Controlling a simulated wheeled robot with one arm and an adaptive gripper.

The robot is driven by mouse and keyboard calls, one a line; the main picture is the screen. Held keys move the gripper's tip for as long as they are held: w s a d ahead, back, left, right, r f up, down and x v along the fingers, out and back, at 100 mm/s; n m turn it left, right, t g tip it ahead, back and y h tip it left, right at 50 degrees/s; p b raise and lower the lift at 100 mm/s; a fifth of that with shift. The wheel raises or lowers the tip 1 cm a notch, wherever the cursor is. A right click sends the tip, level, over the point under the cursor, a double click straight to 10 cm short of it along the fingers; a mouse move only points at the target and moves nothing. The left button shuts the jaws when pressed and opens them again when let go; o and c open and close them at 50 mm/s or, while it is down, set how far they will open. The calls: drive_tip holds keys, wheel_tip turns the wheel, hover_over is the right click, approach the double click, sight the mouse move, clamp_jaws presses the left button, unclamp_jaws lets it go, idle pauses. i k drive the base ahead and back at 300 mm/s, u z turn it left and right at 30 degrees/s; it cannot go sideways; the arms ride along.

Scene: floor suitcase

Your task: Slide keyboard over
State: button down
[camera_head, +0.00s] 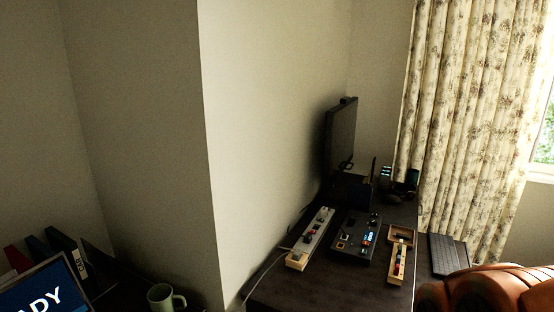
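A dark keyboard (447,252) shows in the head view at the right. It lies lengthwise away from me, beside the right edge of the dark desk (290,292). It seems to rest on a surface just off that edge, but I cannot tell what bears it. A brown leather chair (500,287) stands in front of its near end and may hide part of it. My gripper is not in view.
A monitor (341,135), a power strip (311,240), a dark control box (356,238) and a wooden tray (399,254) stand on the desk. A wall corner juts out at the centre. A green mug (164,299) and a screen (45,290) are at lower left. A curtain (470,120) hangs behind.

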sight(444, 256)
drive_tip(key=z, duration=1.8)
drive_tip(key=i, duration=3.2)
drive_tip(key=u, duration=3.35)
